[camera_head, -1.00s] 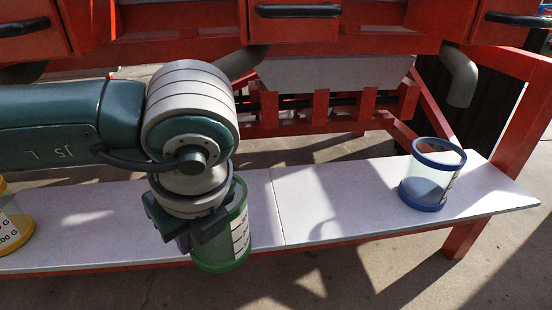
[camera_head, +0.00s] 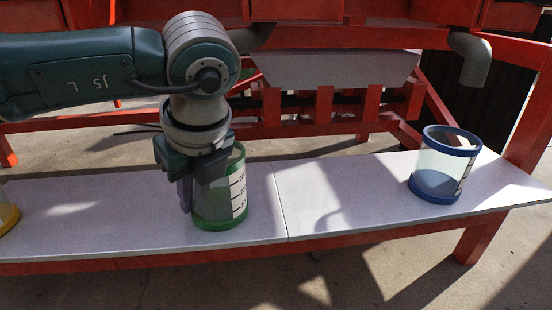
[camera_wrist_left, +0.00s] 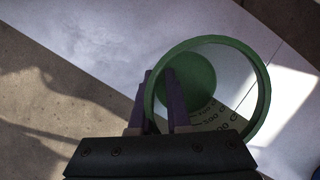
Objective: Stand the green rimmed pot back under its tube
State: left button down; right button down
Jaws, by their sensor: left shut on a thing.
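The green rimmed pot (camera_head: 228,200) is a clear cup with green rims and a marked scale. It is upright on the white shelf (camera_head: 330,205), or just above it; I cannot tell which. My left gripper (camera_head: 187,197) comes from above and is shut on the pot's left wall. In the left wrist view the pot (camera_wrist_left: 262,95) shows its round green rim and green base, and my gripper's fingers (camera_wrist_left: 166,105) pinch its near wall. A grey tube (camera_head: 255,38) comes down behind my arm, its end partly hidden. My right gripper is not in view.
A blue rimmed pot (camera_head: 444,165) stands on the shelf at the right, near another grey tube (camera_head: 470,60). A yellow rimmed pot (camera_head: 8,217) is cut off at the left edge. The shelf between green and blue pots is clear.

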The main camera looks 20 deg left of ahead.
pick_arm(q)
jog(key=c, duration=0.9)
grip_release()
